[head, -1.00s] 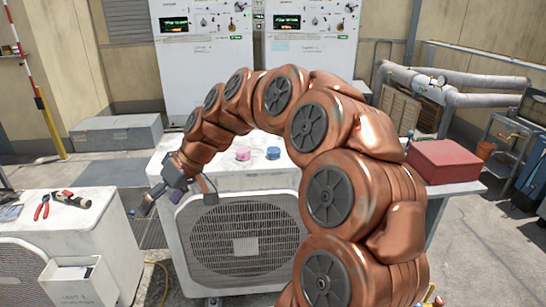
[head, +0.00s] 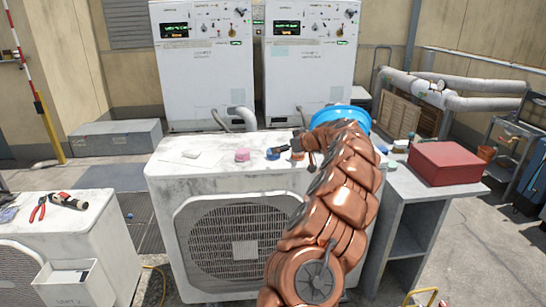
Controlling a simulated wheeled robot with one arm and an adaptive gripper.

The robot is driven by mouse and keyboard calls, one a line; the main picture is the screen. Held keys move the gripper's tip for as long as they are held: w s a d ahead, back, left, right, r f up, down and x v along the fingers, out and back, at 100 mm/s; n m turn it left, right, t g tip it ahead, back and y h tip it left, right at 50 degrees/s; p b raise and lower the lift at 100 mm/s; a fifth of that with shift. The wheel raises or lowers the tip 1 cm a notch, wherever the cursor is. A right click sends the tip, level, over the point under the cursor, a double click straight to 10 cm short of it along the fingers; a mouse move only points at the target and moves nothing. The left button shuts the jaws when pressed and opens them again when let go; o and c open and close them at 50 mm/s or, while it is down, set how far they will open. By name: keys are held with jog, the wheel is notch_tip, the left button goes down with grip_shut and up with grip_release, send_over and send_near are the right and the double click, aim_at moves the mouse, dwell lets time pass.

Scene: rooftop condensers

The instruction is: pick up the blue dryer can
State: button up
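The blue can (head: 273,154) stands on top of the middle white condenser unit (head: 215,175), just right of a pink can (head: 242,155). My gripper (head: 287,150) is low over the unit's top at the blue can's right side, its dark fingers pointing left towards it. Its tips overlap the can's right edge in the picture; I cannot tell whether they touch it. The fingers are small and partly hidden by my copper arm, so their opening is unclear.
A blue round bowl-like thing (head: 340,114) shows behind my arm. A red box (head: 449,163) sits on the right-hand bench. Red pliers (head: 38,209) lie on the left unit. Two white cabinets stand behind.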

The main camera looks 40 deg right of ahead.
jog(key=shift+d+f, duration=0.1)
jog(key=shift+d, duration=0.25)
jog(key=shift+w, duration=0.1)
jog(key=shift+p+x, duration=0.45)
jog(key=shift+x, duration=0.55)
jog(key=shift+w+a+f+p, duration=0.1)
jog(key=shift+w+f+p, duration=0.15)
jog(key=shift+w+p, duration=0.25)
jog(key=shift+p+x, duration=1)
jog(key=shift+x, duration=1.15)
jog(key=shift+a+f, duration=0.15)
jog(key=shift+s, duration=0.1)
jog(key=c, duration=1.3)
